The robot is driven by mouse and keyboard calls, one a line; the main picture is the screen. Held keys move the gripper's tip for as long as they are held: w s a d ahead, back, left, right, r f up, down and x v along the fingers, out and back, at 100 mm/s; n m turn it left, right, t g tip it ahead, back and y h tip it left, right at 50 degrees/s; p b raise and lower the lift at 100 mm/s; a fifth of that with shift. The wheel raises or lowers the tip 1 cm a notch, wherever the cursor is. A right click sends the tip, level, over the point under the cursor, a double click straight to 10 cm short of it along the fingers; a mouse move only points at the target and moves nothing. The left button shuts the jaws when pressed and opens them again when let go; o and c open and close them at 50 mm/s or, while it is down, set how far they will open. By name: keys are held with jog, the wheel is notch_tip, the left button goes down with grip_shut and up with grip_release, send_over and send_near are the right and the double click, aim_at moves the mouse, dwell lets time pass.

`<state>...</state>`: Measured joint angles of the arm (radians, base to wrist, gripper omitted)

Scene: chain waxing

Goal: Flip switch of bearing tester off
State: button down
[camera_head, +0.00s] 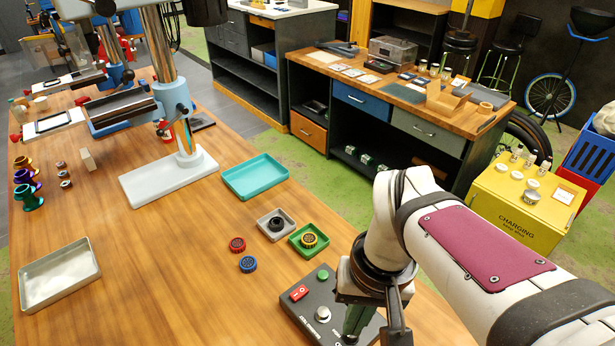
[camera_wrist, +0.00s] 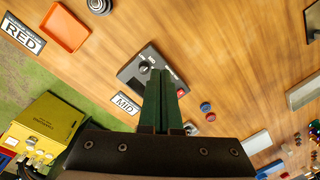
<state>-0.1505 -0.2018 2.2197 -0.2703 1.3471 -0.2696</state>
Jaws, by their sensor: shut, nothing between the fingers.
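The bearing tester (camera_head: 318,292) is a dark box on the wooden table with a red rocker switch (camera_head: 299,293), a green button (camera_head: 323,274) and a silver knob (camera_head: 323,313) on top. My gripper (camera_head: 350,334), with green fingers, is shut and empty over the right part of the tester, to the right of the knob and apart from the red switch. In the wrist view the shut fingers (camera_wrist: 157,73) cover the middle of the tester (camera_wrist: 133,69). The red switch (camera_wrist: 180,93) shows just right of the fingers. I cannot tell whether the fingertips touch the box.
Near the tester are a red bearing (camera_head: 237,244), a blue bearing (camera_head: 248,264), a grey tray (camera_head: 268,224) and a green tray (camera_head: 296,244), each tray holding a bearing. A teal tray (camera_head: 243,181) is farther back. Table left of the tester is clear.

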jog(key=w+a+f+n, duration=0.2)
jog(key=w+a+n, duration=0.35)
jog(key=w, duration=0.35)
jog(key=n+h, duration=0.1)
jog(key=n, duration=0.3)
send_over(294, 296)
notch_tip(294, 296, down, 2)
jog(key=shift+f+m, duration=0.1)
jog(key=shift+m, duration=0.15)
jog(key=shift+f, duration=0.1)
notch_tip(294, 296, down, 14)
jog(key=shift+r, duration=0.1)
jog(key=shift+a+f, duration=0.1)
jog(key=shift+f, duration=0.1)
